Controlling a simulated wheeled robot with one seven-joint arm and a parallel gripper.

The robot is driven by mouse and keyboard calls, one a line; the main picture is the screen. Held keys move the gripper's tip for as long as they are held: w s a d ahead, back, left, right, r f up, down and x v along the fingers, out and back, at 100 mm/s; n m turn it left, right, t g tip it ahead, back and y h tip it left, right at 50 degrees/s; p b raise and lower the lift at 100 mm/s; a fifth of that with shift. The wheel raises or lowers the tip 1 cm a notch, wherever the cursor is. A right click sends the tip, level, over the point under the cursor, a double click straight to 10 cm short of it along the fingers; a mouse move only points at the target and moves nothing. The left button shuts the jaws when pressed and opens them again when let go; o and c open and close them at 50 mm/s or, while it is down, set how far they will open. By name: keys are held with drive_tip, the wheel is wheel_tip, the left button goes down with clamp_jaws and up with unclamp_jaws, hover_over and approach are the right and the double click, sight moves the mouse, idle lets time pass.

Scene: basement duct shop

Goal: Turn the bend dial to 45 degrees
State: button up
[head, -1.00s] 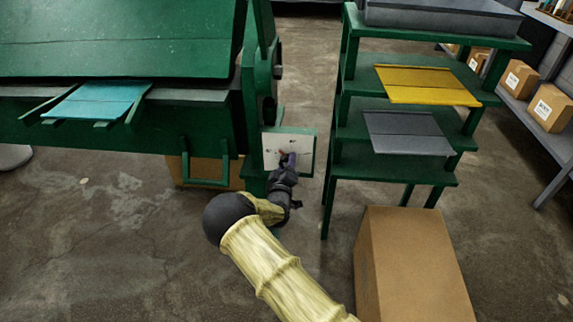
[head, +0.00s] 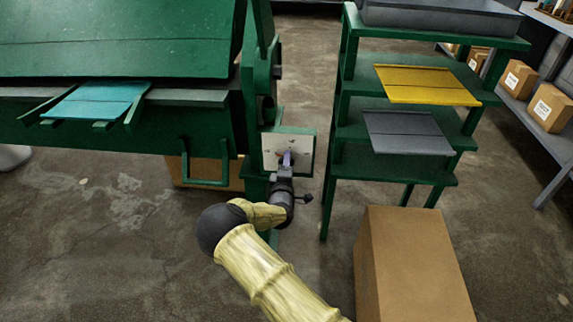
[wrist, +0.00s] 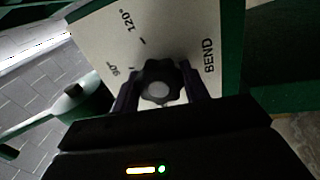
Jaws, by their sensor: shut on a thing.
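The bend dial (wrist: 158,88) is a black lobed knob with a grey centre on a white plate marked BEND (wrist: 188,28). In the wrist view the marks 90° and 120° show on the plate's left part. The plate looks tilted there. I cannot make out a pointer or a 45° mark. My gripper (wrist: 159,80) is shut on the dial, one dark purple finger on each side. In the head view my gripper (head: 287,160) is at the white plate (head: 271,143) on the green machine, and hides the dial.
The green machine (head: 120,40) holds a blue sheet (head: 97,100) at left. A green rack (head: 410,172) with a yellow sheet (head: 425,84) and grey sheet (head: 406,133) stands close at right. A cardboard box (head: 412,262) is on the floor beside my arm.

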drive_tip(key=shift+f, duration=0.1)
drive_tip(key=o, duration=1)
drive_tip(key=s+p, duration=0.1)
drive_tip(key=s, duration=0.4)
drive_tip(key=s+f+p, duration=0.1)
drive_tip(key=s, duration=0.5)
drive_tip(key=s+p, duration=0.1)
drive_tip(key=s, duration=0.5)
drive_tip(key=shift+s+a+f, duration=0.2)
drive_tip(key=shift+a+f, duration=0.05)
drive_tip(key=shift+a, duration=0.05)
